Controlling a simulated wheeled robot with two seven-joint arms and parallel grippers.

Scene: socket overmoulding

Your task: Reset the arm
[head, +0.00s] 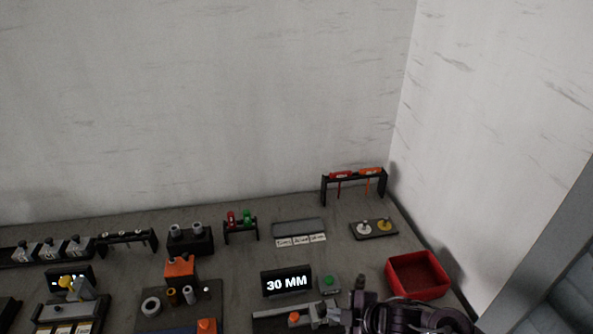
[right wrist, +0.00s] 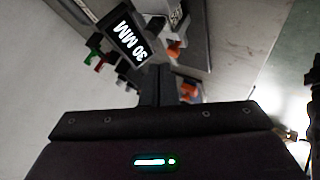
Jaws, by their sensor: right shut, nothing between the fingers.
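My right gripper (head: 352,314) is low in the head view, at the front of the bench, with its dark arm coming in from the bottom right. In the right wrist view the two black fingers (right wrist: 158,85) are together, with nothing between them. It is near a grey clamp-like fixture with an orange knob (head: 294,318), just to its left; I cannot tell whether they touch. My left gripper does not show in either view.
A red bin (head: 417,274) stands to the right of my right gripper. A black "30 MM" display (head: 287,282) and a green-button box (head: 329,284) are behind the fixture. A screwdriver rack (head: 353,177) stands at the back. Several fixtures fill the left side.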

